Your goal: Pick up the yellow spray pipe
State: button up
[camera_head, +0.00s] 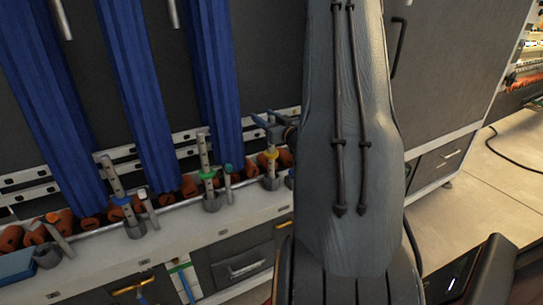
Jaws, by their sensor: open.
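The yellow spray pipe (271,167) is a pale upright tube with a yellow ring. It stands in a small grey cup on the light ledge, just left of my arm. My gripper (266,123) shows partly past the left edge of my arm, at the top of this pipe. It is open, and its fingers are small and dark here. I cannot tell whether they touch the pipe or are around it. My arm hides the area to the right.
A similar pipe with a green ring (207,174) and one with a blue ring (121,200) stand further left in grey cups. Blue hanging strips (142,100) and orange-brown parts line the back of the ledge. A dark cabinet (455,70) stands at the right.

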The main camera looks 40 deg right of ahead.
grip_shut()
jog(key=shift+r, duration=0.1)
